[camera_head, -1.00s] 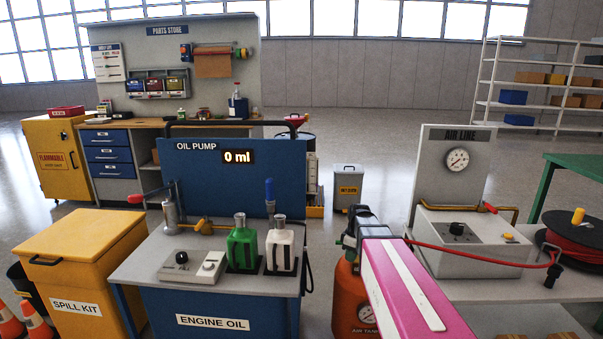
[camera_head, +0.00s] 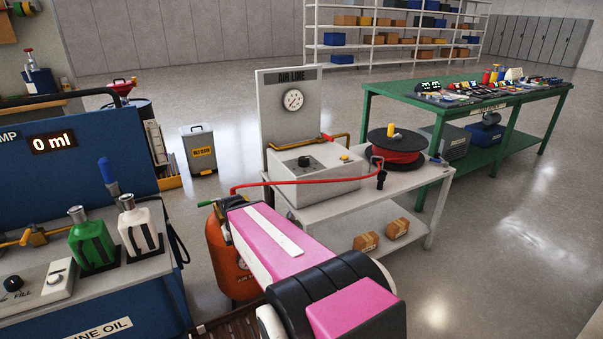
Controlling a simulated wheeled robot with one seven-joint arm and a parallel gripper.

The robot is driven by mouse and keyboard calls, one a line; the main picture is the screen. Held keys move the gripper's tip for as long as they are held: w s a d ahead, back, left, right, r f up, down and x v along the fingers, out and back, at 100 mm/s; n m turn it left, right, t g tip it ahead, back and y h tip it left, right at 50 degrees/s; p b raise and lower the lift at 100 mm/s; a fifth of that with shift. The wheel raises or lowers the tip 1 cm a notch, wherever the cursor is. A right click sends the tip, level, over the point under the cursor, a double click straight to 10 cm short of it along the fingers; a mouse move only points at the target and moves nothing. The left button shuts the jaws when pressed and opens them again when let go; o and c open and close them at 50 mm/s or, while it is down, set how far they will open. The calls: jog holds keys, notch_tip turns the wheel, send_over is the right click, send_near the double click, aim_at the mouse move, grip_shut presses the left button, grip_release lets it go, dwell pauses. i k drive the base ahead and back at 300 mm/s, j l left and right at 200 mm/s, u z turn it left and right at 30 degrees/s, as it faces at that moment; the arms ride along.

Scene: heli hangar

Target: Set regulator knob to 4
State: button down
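The regulator knob (camera_head: 304,161) is a small black knob on the sloped top of a light grey box (camera_head: 315,185) at the air line station. A round white gauge (camera_head: 293,99) is on the upright panel under the AIR LINE sign; its reading is too small to tell. My pink arm (camera_head: 265,235) reaches from the lower right toward the orange air tank (camera_head: 217,250), left of and nearer than the box. No gripper fingers can be made out; the arm's far end is dark and partly hidden. The arm is apart from the knob in the picture.
A red hose (camera_head: 310,181) runs across the box front. A hose reel (camera_head: 395,150) stands right of the box on the grey table (camera_head: 420,177). A green workbench (camera_head: 395,88) is behind. The blue oil pump station (camera_head: 80,150) is left. Floor is clear at right.

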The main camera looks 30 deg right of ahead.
aim_at(303, 161)
jog(key=z, duration=1.35)
